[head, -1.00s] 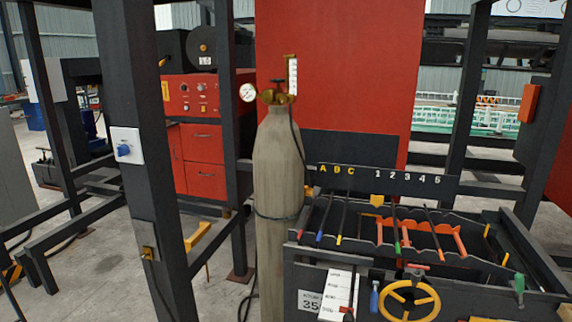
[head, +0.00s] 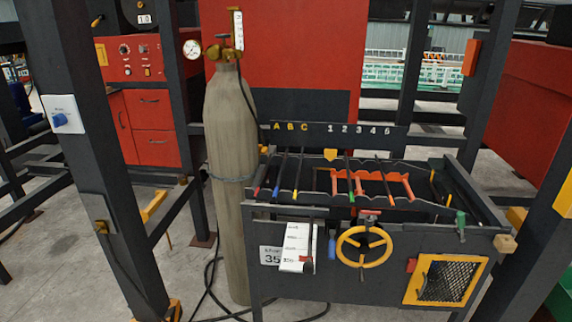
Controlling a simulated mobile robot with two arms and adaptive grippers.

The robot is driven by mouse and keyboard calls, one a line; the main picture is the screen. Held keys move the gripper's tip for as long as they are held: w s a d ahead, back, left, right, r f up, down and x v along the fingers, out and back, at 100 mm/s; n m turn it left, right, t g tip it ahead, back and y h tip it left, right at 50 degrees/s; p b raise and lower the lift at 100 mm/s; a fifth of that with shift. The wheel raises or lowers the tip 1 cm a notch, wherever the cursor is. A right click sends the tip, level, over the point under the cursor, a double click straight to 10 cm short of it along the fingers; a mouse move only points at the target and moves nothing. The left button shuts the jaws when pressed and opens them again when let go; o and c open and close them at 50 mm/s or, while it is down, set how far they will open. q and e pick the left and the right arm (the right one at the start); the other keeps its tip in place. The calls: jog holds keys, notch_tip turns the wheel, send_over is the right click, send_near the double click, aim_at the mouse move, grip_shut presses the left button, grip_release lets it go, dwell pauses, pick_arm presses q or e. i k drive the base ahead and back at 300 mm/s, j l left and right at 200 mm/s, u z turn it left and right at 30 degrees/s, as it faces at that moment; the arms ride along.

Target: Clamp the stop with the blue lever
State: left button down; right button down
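A small blue lever (head: 332,246) hangs roughly upright on the dark front panel of the rebar bench (head: 345,287), just left of the yellow handwheel (head: 364,247). I cannot make out the stop it belongs to, or whether it is clamped. A green lever (head: 460,224) stands at the right of the bench front. A small red lever (head: 411,265) sits below it, beside the yellow-framed mesh guard. Neither of my grippers is in the head view.
Coloured-tip bars (head: 297,170) lie across the bench top under letters and numbers. A white scale plate (head: 295,246) is on the front. A tall gas cylinder (head: 230,170) stands left of the bench, with hoses on the floor. Dark posts (head: 105,170) flank the area.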

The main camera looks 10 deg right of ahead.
aim_at(331, 255)
jog(key=i+l+u, duration=0.2)
jog(key=l+u, duration=0.3)
jog(key=l, duration=1.05)
jog(key=l+u, duration=0.45)
jog(key=l, duration=1.05)
